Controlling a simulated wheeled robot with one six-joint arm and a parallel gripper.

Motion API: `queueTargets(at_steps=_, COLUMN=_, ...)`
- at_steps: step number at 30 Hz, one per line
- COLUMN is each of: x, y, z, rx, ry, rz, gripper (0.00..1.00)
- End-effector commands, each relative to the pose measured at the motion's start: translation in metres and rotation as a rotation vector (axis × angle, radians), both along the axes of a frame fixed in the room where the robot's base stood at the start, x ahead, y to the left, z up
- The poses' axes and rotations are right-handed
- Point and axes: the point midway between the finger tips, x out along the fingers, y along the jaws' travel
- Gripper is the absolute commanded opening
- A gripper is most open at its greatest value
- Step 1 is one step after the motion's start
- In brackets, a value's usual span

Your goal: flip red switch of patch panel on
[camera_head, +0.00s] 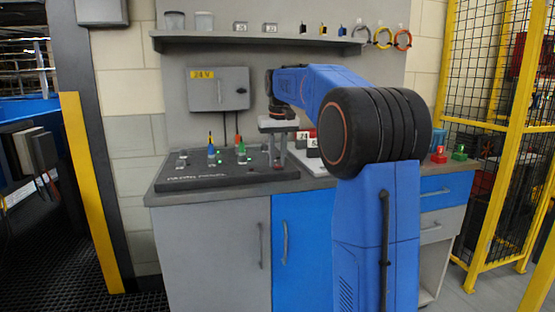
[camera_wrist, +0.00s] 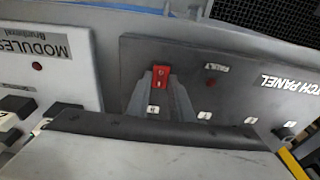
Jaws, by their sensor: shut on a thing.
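The patch panel (camera_head: 205,180) is a dark, sloped box on the left part of the worktop. It also shows in the wrist view (camera_wrist: 235,65). The red switch (camera_wrist: 161,72) is a small red block with pale marks on the panel, left of the FAULT label. My gripper (camera_wrist: 158,82) reaches onto it, with its grey fingers shut about it. In the head view my gripper (camera_head: 278,150) is over the right end of the panel, and the switch is hidden there. The switch's on or off position cannot be told.
Cables and plugs (camera_head: 240,148) stand up from the panel's middle, with green lights beside them. A grey 24 V box (camera_head: 219,89) hangs on the wall behind. A pale MODULES board (camera_wrist: 45,70) lies beside the panel. A shelf (camera_head: 255,39) runs above.

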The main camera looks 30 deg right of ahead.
Motion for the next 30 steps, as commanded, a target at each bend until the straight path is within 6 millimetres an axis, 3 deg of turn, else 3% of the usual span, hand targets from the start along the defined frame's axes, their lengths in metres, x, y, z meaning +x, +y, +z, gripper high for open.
queueTargets(at_steps=10, x=0.000, y=0.000, z=0.000, rx=0.002, ry=0.008, rz=0.000, gripper=0.00)
queueTargets(at_steps=11, x=0.000, y=0.000, z=0.000, rx=0.002, ry=0.008, rz=0.000, gripper=0.25)
queueTargets(at_steps=13, x=0.000, y=0.000, z=0.000, rx=0.002, ry=0.008, rz=0.000, gripper=0.39)
queueTargets(at_steps=23, x=0.000, y=0.000, z=0.002, rx=0.002, ry=0.007, rz=0.000, gripper=0.39)
queueTargets(at_steps=30, x=-0.003, y=0.001, z=0.029, rx=0.001, ry=0.005, rz=0.000, gripper=0.39)
